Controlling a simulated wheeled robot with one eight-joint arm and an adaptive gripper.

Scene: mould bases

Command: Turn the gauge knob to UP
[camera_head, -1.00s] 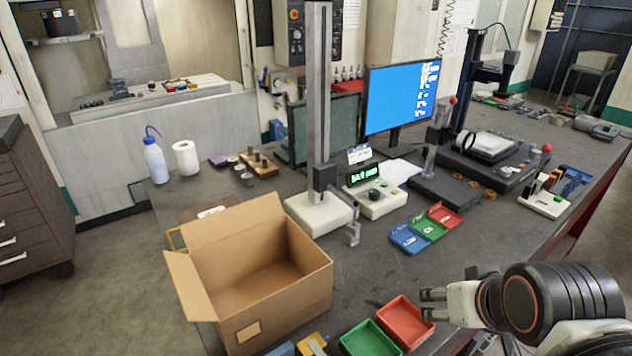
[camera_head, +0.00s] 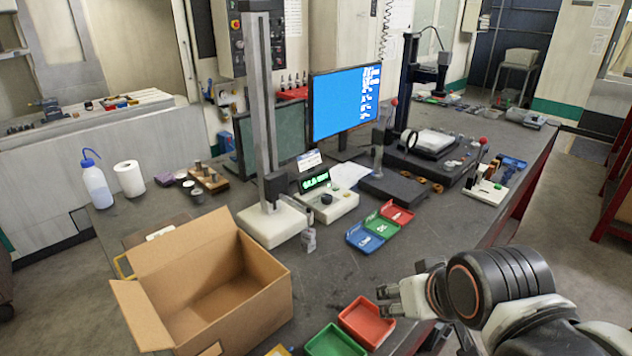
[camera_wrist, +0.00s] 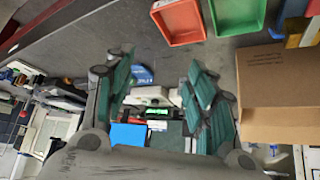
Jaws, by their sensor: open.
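The gauge is a white console (camera_head: 340,207) with a lit green readout (camera_head: 316,181) and a dark round knob (camera_head: 326,199) on its top. It stands on the bench beside a tall grey column on a white base (camera_head: 272,228). The knob's setting is too small to read. My gripper (camera_head: 384,301) is at the lower right, near the red bin, well apart from the console and empty. In the wrist view my gripper (camera_wrist: 158,75) has its two green-padded fingers spread, with the console's green readout (camera_wrist: 157,113) far off between them.
An open cardboard box (camera_head: 265,290) stands at the front left. A red bin (camera_head: 367,322) and a green bin (camera_head: 335,342) lie at the bench's front. Blue, green and red small trays (camera_head: 380,229) lie before the console. A monitor (camera_head: 345,100) stands behind.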

